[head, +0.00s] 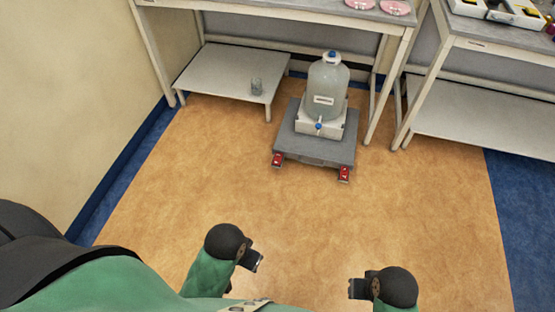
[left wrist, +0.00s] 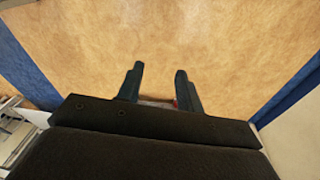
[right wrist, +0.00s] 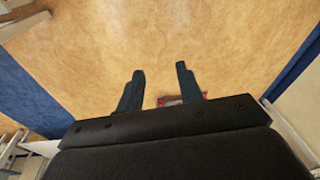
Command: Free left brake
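A low grey trolley (head: 315,147) stands on the floor in the head view. Its two red brake pedals are on the front corners: the left brake (head: 277,160) and the right brake (head: 344,174). Whether each is pressed or raised is too small to tell. My left gripper (head: 257,263) is well short of the trolley, and its fingers are apart and empty in the left wrist view (left wrist: 158,70). My right gripper (head: 353,288) is also short of the trolley, open and empty in the right wrist view (right wrist: 160,68). A red part (right wrist: 170,102) shows low behind its fingers.
A large bottle (head: 327,90) with a blue cap and tap stands on a white base (head: 339,127) on the trolley. Benches stand behind and at right. The floor in front is clear.

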